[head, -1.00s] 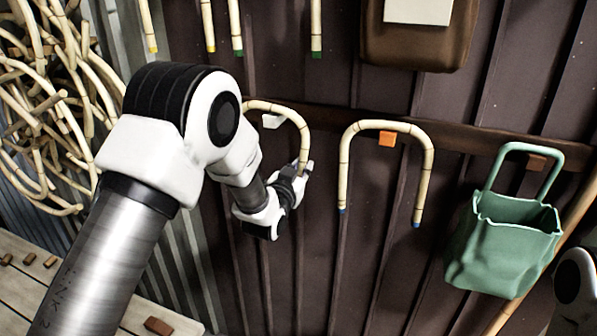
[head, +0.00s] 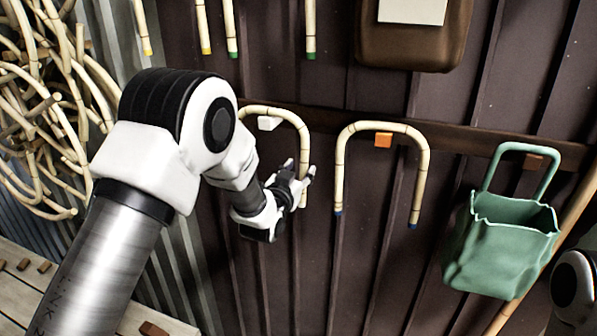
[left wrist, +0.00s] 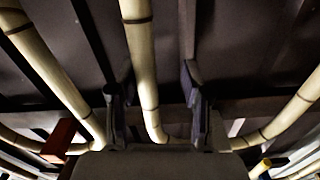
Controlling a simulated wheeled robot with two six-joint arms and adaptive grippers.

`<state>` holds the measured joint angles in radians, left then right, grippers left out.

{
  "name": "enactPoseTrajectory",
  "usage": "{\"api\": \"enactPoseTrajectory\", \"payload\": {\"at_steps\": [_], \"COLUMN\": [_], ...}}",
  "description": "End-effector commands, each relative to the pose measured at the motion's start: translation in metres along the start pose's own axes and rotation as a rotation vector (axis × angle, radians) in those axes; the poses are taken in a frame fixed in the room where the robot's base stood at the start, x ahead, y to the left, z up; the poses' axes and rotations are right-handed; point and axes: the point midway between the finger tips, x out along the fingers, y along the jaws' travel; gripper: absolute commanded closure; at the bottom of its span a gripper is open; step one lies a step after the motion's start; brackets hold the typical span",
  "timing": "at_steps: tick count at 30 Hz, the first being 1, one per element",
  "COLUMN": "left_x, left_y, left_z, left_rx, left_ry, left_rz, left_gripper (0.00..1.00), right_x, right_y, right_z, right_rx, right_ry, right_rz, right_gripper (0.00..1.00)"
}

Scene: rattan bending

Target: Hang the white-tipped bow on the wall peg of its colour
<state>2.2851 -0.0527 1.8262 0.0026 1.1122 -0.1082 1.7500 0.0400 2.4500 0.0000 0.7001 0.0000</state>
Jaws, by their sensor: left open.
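A pale cane bow (head: 274,109) hangs arch-up with its curve over the white peg (head: 268,123) on the wall rail. Its right leg runs down to my left gripper (head: 300,171); its tips are hidden, so I cannot see their colour. My left gripper is open, with its fingers spread on either side of that leg. In the left wrist view, the leg (left wrist: 143,60) passes between the two separated fingers (left wrist: 155,103), with visible gaps at both sides. My right gripper is not in view.
A blue-tipped bow (head: 381,126) hangs over the orange peg (head: 384,140) just to the right. A green bag (head: 505,245) hangs farther right. Yellow- and green-tipped canes (head: 310,25) hang above. A tangle of canes (head: 35,110) fills the left; a bench (head: 40,300) stands below.

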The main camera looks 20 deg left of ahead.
Motion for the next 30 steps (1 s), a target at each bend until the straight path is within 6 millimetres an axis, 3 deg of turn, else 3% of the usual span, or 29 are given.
{"api": "enactPoseTrajectory", "payload": {"at_steps": [5, 18, 22, 30], "left_x": [-0.012, -0.11, -0.119, -0.12], "left_y": [0.0, 0.0, 0.0, 0.0], "left_z": [0.0, 0.001, 0.001, 0.0], "left_rx": [0.0, 0.0, 0.0, 0.0], "left_ry": [-0.001, -0.003, -0.001, 0.0], "left_rz": [0.0, 0.0, 0.0, 0.0], "left_gripper": [0.52, 0.52, 0.52, 0.52], "right_x": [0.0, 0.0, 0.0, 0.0], "right_y": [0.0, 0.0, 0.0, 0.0], "right_z": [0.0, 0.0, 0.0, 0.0], "right_rx": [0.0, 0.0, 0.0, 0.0], "right_ry": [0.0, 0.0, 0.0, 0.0], "right_rz": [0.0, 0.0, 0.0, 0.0], "right_gripper": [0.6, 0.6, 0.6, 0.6]}}
